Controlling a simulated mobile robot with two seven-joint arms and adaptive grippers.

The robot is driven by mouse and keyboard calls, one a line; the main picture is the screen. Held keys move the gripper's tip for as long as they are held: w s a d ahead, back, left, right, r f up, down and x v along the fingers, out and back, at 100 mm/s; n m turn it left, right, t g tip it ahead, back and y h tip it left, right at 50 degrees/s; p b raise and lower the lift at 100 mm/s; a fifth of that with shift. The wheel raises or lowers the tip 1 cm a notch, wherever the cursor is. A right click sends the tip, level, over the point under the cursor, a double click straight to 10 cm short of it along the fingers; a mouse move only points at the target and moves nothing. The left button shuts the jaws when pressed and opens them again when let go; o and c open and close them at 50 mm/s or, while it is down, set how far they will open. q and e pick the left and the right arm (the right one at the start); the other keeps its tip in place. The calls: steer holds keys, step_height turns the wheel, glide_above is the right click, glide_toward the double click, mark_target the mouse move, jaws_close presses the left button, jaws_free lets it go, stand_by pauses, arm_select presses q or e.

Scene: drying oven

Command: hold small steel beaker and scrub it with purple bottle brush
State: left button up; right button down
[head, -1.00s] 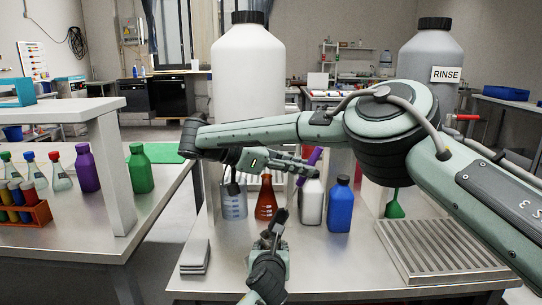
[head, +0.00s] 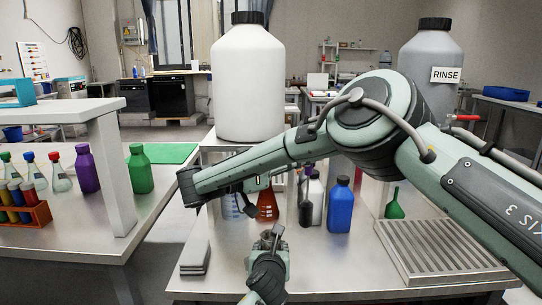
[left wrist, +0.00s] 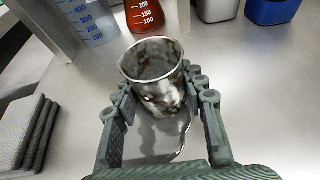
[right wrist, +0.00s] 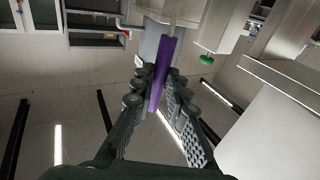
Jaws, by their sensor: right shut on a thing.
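The small steel beaker (left wrist: 155,78), stained with brown patches, sits between the fingers of my left gripper (left wrist: 160,115) with its open mouth up. The pads appear to touch its sides. In the head view my left gripper (head: 268,238) is low over the front of the bench. My right gripper (right wrist: 150,98) is shut on the purple handle of the bottle brush (right wrist: 162,72). In the head view the brush (head: 305,211) hangs roughly upright, dark bristles down, above and right of the left gripper. My right forearm hides most of the right gripper there.
Behind stand a blue-marked beaker (head: 232,208), a red-brown flask (head: 267,207), a white bottle (head: 317,203) and a blue bottle (head: 340,208). A metal drain grid (head: 440,250) lies right; stacked grey pads (head: 195,257) lie left. The front bench middle is clear.

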arm_select(q)
steer(key=o, duration=0.5)
steer(key=shift+s, duration=0.1)
steer(key=v, duration=1.2)
steer(key=x, duration=1.1)
steer(key=shift+w+f, duration=0.1)
steer(key=shift+w, duration=0.2)
steer(key=shift+w+f, duration=0.1)
steer(key=shift+w, duration=0.2)
arm_select(e)
step_height(320, 180, down, 2)
steer(key=m+g+y, duration=0.3)
steer(key=g, duration=0.1)
steer(key=shift+f+m+g+y, duration=0.7)
steer(key=shift+m+g+y, duration=0.1)
steer(key=shift+y, duration=0.6)
